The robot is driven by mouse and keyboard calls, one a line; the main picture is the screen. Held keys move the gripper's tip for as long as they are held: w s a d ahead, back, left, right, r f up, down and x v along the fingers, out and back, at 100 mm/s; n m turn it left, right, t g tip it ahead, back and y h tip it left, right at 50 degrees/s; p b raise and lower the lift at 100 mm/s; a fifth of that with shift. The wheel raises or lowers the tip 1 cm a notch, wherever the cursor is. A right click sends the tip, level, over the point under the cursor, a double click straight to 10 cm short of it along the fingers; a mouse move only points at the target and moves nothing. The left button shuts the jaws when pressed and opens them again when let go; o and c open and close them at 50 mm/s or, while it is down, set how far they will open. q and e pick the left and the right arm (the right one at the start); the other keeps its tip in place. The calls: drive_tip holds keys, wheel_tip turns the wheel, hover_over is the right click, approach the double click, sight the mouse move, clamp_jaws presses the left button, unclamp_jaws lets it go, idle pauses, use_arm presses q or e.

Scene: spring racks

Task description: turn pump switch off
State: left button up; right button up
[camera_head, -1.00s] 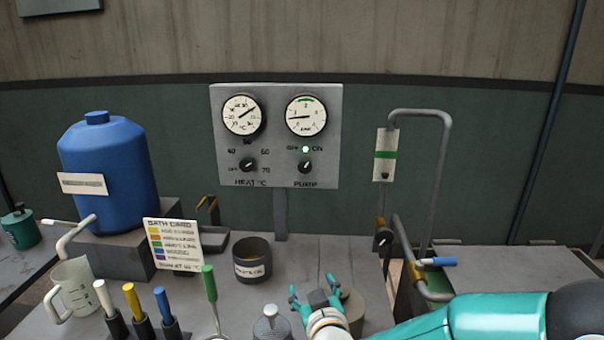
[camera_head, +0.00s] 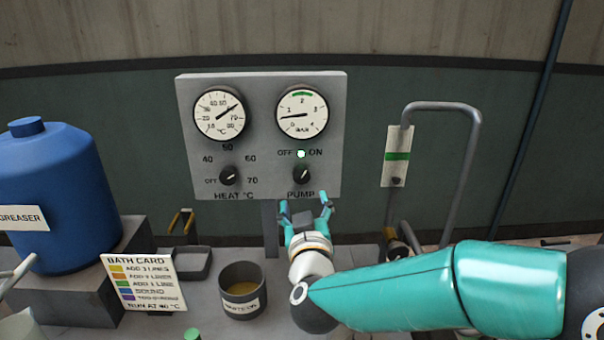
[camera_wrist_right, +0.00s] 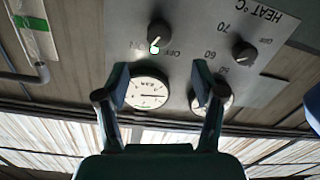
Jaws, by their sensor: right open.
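The pump switch (camera_head: 302,174) is a small dark knob low on the right of the grey panel (camera_head: 260,180), above the word PUMP. Its light mark points up and right, toward ON. A small lamp (camera_head: 301,154) between OFF and ON glows whitish green. My right gripper (camera_head: 304,207) is open and empty just below the pump switch in the head view. In the right wrist view, where the panel is upside down, the pump switch (camera_wrist_right: 160,33) shows beyond the open fingers (camera_wrist_right: 162,78), apart from them. My left gripper is not in view.
The heat knob (camera_head: 229,176) sits left of the pump switch, with two dials (camera_head: 219,115) (camera_head: 302,112) above. A dark pot (camera_head: 242,306), a bath card (camera_head: 146,283) and a blue tank (camera_head: 48,200) stand left. A bent pipe (camera_head: 441,107) rises at right.

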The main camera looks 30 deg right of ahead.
sight(302, 179)
drive_tip(key=p+x, duration=0.2)
drive_tip(key=x, duration=1)
drive_tip(key=shift+d, duration=0.1)
drive_tip(key=c, duration=1.1)
drive_tip(key=shift+c, duration=0.2)
drive_tip(key=shift+n+p, duration=0.3)
drive_tip(key=shift+p, duration=0.15)
drive_tip(key=shift+n+p, duration=0.8)
drive_tip(key=shift+n, duration=0.4)
drive_tip(key=n+p, duration=0.2)
drive_tip(key=n, duration=0.1)
drive_tip(key=shift+r, duration=0.1)
drive_tip(key=n+p, duration=0.1)
drive_tip(key=n, duration=0.2)
drive_tip(key=n+p, duration=0.1)
drive_tip(key=n, duration=0.1)
drive_tip(key=shift+f+n+p, duration=0.25)
drive_tip(key=shift+n+p, duration=0.05)
drive_tip(key=shift+n, duration=0.1)
drive_tip(key=shift+f, duration=0.1)
